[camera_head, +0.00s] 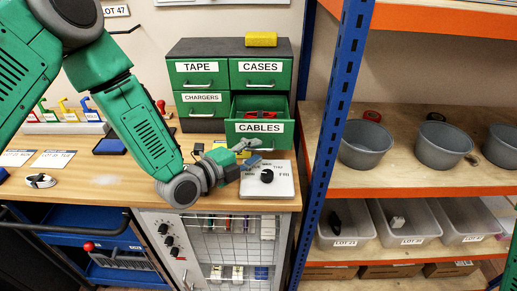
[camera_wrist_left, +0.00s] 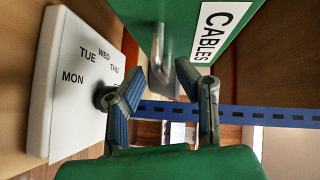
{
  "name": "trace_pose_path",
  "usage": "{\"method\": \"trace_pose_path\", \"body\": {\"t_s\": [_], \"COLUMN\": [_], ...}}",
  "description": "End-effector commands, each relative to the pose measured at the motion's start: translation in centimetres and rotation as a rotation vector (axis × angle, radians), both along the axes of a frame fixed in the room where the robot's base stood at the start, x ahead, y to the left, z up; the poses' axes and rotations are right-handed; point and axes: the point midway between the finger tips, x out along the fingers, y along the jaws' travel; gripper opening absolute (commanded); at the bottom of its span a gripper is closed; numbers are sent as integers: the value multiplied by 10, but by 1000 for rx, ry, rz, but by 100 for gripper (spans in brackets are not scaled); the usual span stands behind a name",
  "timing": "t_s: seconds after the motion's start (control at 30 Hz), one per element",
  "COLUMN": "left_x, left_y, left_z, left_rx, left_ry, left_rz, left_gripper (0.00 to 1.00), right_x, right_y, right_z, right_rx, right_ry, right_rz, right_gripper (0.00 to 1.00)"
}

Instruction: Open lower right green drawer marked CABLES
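The green CABLES drawer (camera_head: 233,127) is the lower right one of a dark cabinet with green drawer fronts. It stands pulled out, and red and dark items show inside it. Its front also shows in the left wrist view (camera_wrist_left: 236,12), with its metal bar handle (camera_wrist_left: 165,48). My left gripper (camera_head: 252,152) is just in front of and below this drawer front. In the left wrist view, the left gripper's fingers (camera_wrist_left: 163,82) are apart, with the handle's near end close to the gap between the tips. I cannot tell whether they touch it. My right gripper is not in view.
The TAPE (camera_head: 197,68), CASES (camera_head: 261,67) and CHARGERS (camera_head: 201,98) drawers are shut. A yellow block (camera_head: 261,39) lies on the cabinet. A white weekday board with a black knob (camera_head: 285,182) lies beneath the gripper. A blue rack post (camera_head: 338,110) stands close on the right.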

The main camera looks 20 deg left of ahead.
Motion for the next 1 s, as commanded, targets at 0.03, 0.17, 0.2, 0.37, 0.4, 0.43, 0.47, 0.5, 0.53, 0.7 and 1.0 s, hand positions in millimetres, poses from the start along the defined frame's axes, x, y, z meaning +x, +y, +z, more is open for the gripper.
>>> {"method": "trace_pose_path", "body": {"t_s": [0.03,0.17,0.2,0.37,0.4,0.43,0.47,0.5,0.53,0.7,1.0], "left_x": [-8,-33,-40,-66,-71,-74,-77,-80,-81,-86,-85], "left_y": [5,20,24,40,42,44,46,48,49,52,51], "left_z": [2,5,6,10,11,11,12,12,13,14,13], "left_rx": [0,0,1,-1,-1,-1,-1,0,-1,-1,-1], "left_ry": [2,4,3,4,4,4,3,3,3,1,2], "left_rz": [1,1,2,3,2,2,2,2,3,2,2], "left_gripper": [28,28,28,28,28,28,28,28,28,28,28], "right_x": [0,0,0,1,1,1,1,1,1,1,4], "right_y": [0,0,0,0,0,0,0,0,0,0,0], "right_z": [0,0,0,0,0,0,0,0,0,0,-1], "right_rx": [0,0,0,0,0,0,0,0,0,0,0], "right_ry": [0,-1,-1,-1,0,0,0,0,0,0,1], "right_rz": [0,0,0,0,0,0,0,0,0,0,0], "right_gripper": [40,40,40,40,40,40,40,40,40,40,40]}}
